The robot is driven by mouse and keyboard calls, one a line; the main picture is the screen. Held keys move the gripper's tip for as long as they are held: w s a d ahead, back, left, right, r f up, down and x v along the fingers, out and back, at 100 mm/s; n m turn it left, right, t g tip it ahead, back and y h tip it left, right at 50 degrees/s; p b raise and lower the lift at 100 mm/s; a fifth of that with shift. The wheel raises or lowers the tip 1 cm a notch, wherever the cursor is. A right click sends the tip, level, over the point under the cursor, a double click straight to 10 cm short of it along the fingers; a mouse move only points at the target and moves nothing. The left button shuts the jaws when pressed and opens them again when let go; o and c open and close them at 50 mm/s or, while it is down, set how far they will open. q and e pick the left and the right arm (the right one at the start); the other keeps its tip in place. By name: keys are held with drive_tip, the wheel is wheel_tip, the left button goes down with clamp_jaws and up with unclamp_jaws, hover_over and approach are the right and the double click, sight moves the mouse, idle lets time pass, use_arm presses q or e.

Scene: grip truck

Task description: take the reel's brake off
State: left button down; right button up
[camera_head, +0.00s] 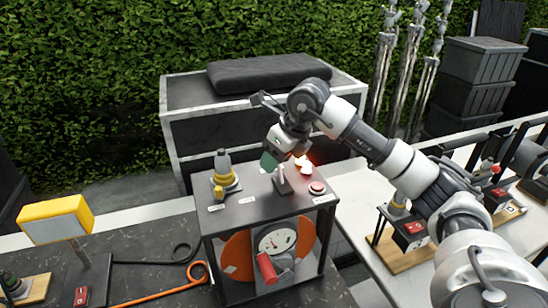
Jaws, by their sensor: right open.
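The reel unit is a black box frame (215,250) with an orange reel (237,255) inside, a white round gauge (276,241) and a red handle (267,267) on its front. On its top stand a short grey lever (281,181), a red button (317,187) and a grey and yellow fitting (224,172). A bright reddish light (304,164) glows behind the lever. My right gripper (272,160) is open, pointing down just above and behind the lever. I cannot tell whether it touches the lever. The small labels are unreadable. My left gripper is out of view.
A dark case (190,135) with a black cushion (268,73) stands behind. A yellow lamp (56,218) and an orange cable (165,293) are at left. A white table (375,205) with red switch boxes (410,230) is at right, partly behind my arm.

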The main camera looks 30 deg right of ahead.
drive_tip(key=shift+x, duration=0.85)
drive_tip(key=shift+c, duration=0.5)
clamp_jaws()
